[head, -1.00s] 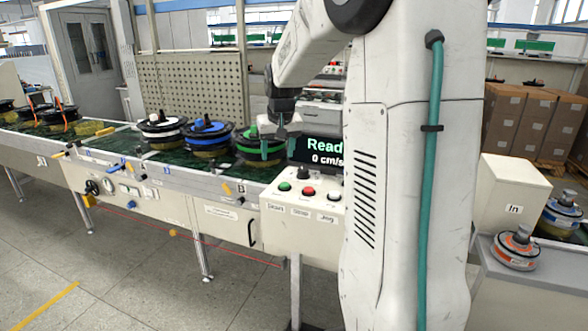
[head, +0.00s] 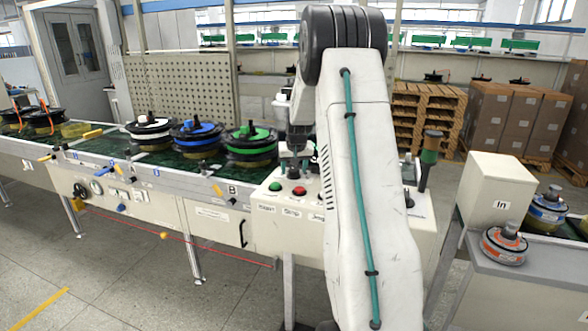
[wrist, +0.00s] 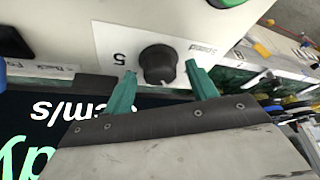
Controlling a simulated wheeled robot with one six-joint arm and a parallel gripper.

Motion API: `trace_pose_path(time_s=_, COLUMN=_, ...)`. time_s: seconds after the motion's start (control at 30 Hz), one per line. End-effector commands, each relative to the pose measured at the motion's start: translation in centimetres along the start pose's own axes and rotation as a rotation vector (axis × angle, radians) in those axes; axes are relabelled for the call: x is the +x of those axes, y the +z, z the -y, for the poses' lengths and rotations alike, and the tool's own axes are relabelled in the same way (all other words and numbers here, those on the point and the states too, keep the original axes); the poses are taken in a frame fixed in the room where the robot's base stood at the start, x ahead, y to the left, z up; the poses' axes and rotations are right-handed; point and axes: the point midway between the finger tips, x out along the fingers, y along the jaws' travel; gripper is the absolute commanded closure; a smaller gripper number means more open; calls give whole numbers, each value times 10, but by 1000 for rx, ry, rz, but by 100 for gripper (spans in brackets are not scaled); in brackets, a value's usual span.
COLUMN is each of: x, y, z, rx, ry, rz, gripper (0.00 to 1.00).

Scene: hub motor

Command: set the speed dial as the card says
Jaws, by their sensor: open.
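The black dial knob (wrist: 158,65) sits on a pale panel in the wrist view, with a small light mark at its lower edge. The view is upside down; a "5" (wrist: 119,58) is printed beside the knob and a small label (wrist: 203,48) lies on its other side. My gripper (wrist: 161,78) is open, its two green fingers on either side of the knob with gaps showing. Contact depth cannot be told. In the head view my gripper (head: 296,168) is above the control box, partly behind my arm; the dial is hidden there. I cannot make out the card.
A dark display (wrist: 45,130) lies close to my gripper in the wrist view, reading cm/s. The control box carries a green button (head: 276,187) and a red button (head: 299,191). Spooled hub motors, including a green one (head: 250,142), stand on the conveyor to the left.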

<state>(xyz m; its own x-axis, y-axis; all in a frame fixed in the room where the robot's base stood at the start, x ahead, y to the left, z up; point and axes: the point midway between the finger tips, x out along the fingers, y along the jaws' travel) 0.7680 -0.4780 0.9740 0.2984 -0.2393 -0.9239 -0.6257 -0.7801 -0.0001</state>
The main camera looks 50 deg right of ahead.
Motion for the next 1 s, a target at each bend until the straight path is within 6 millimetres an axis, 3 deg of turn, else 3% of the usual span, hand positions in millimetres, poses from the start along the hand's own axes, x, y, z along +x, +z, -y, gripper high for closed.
trace_pose_path(time_s=0.3, x=4, y=0, z=0, rx=0, ry=0, rz=0, gripper=43)
trace_pose_path(time_s=0.47, x=4, y=0, z=0, rx=0, ry=0, rz=0, gripper=87)
trace_pose_path(time_s=1.0, x=3, y=0, z=1, rx=114, ry=48, rz=0, gripper=87)
